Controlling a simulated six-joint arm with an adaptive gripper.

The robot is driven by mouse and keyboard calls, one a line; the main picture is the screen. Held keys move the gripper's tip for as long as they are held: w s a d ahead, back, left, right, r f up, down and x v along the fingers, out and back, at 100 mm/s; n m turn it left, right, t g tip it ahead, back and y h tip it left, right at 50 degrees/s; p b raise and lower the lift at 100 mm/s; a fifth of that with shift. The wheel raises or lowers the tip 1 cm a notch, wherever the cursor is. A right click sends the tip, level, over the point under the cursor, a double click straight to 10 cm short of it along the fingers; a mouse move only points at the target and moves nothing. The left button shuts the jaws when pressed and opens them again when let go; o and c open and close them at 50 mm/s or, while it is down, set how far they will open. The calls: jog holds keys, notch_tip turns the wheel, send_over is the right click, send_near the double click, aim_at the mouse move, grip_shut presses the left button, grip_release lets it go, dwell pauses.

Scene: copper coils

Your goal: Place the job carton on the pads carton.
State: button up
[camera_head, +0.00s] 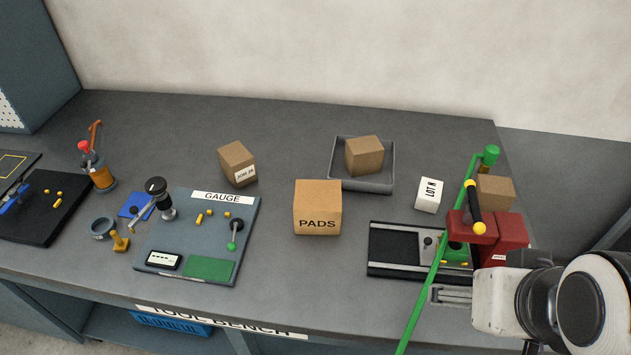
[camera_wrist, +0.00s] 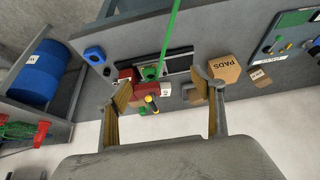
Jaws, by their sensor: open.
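The job carton (camera_head: 237,162), a small brown box with a white label, stands turned at an angle on the bench behind the gauge board. In the wrist view the job carton (camera_wrist: 260,78) is small, near the pads carton. The pads carton (camera_head: 317,208), a larger tan box marked PADS, stands upright mid-bench with nothing on its top. The pads carton also shows in the wrist view (camera_wrist: 224,68), beyond the right finger. My gripper (camera_wrist: 168,102) is open and empty, with its fingers wide apart, away from both cartons. In the head view my arm is at the lower right.
A grey tray (camera_head: 362,186) holds a plain brown carton (camera_head: 365,155) behind the pads carton. A white lot box (camera_head: 429,194), red blocks (camera_head: 510,238) and a green pole (camera_head: 436,270) stand at the right. The gauge board (camera_head: 200,235) is at left. Bench between the two task cartons is clear.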

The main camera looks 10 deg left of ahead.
jog(key=shift+w, duration=0.15)
jog(key=w+a+r+n+t, duration=0.1)
jog(key=w+a, duration=0.2)
jog(key=w, duration=0.6)
jog(key=w+a+r+n+t, duration=0.1)
jog(key=w+a, duration=0.2)
jog(key=w, duration=0.6)
jog(key=w+a+f+n+t+y, duration=0.2)
jog(key=w+a+f+n+y, duration=0.1)
jog(key=w+a, duration=0.85)
jog(key=n+y, duration=0.4)
jog(key=y, duration=0.2)
send_near(244, 165)
jog(key=x, duration=0.4)
jog(key=shift+w+r, duration=0.1)
jog(key=shift+w, duration=0.5)
jog(key=shift+w+a+f+t+y, duration=0.35)
jog(key=shift+a+f+t+y, duration=0.05)
jog(key=shift+a+f+y, duration=0.4)
